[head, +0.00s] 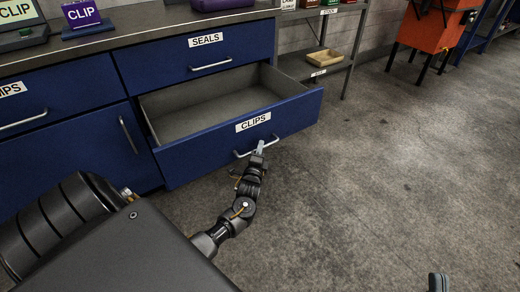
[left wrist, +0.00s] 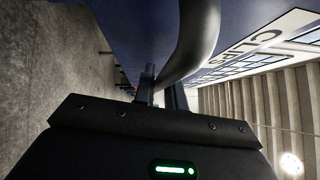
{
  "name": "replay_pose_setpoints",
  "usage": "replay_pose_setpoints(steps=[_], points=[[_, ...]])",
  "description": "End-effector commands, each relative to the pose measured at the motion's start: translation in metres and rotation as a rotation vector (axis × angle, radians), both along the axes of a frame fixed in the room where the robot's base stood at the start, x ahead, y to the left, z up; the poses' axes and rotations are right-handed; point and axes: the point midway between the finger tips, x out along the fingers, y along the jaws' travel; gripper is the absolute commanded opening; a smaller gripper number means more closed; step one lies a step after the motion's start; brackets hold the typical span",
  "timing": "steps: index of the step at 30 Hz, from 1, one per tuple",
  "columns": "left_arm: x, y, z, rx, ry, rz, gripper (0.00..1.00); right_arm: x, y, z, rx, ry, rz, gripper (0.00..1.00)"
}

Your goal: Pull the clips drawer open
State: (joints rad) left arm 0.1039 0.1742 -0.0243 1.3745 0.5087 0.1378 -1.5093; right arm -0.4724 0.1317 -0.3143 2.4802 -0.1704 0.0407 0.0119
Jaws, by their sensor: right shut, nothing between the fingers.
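The blue clips drawer (head: 225,140), labelled CLIPS, stands pulled well out of the cabinet, and its grey inside looks empty. Its light bar handle (head: 242,153) is on the front, below the label. My left gripper (head: 260,147) is at the right part of this handle. In the left wrist view the handle (left wrist: 198,40) runs between the fingers of my left gripper (left wrist: 162,92), which are closed on it. The drawer front with part of the label shows behind. The tip of my right gripper (head: 438,282) shows at the bottom edge, shut and empty, away from everything.
The shut seals drawer (head: 195,58) is above the clips drawer. A cabinet door (head: 105,145) is to the left. A metal shelf (head: 325,66) with a wooden tray (head: 326,57) stands to the right, and an orange bin (head: 430,28) behind. The concrete floor at right is clear.

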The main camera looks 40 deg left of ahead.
Motion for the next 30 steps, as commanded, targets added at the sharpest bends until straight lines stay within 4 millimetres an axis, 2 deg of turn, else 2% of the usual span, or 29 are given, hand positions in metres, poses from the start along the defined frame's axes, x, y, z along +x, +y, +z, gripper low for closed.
replay_pose_setpoints(steps=[8,11,15,19,29,30], points=[[0.001,0.002,0.0,0.001,0.0,0.0,0.0,0.0,0.0,0.0,0.0,0.001,0.0,0.0],[0.005,0.017,0.0,0.005,0.001,0.002,0.0,0.0,0.0,0.0,-0.001,0.003,0.0,0.0],[0.014,0.046,0.0,0.005,0.001,0.003,0.0,0.0,0.0,-0.002,-0.001,0.002,-0.001,0.0],[0.019,0.064,-0.001,0.003,0.001,0.002,0.0,-0.001,-0.003,0.002,0.017,-0.027,-0.005,0.0],[0.02,0.068,-0.001,-0.001,0.0,0.002,0.0,-0.001,-0.004,0.006,0.025,-0.049,-0.007,0.0],[0.02,0.067,-0.001,-0.001,0.0,0.002,0.15,-0.001,-0.004,0.006,0.026,-0.049,-0.008,0.0]])
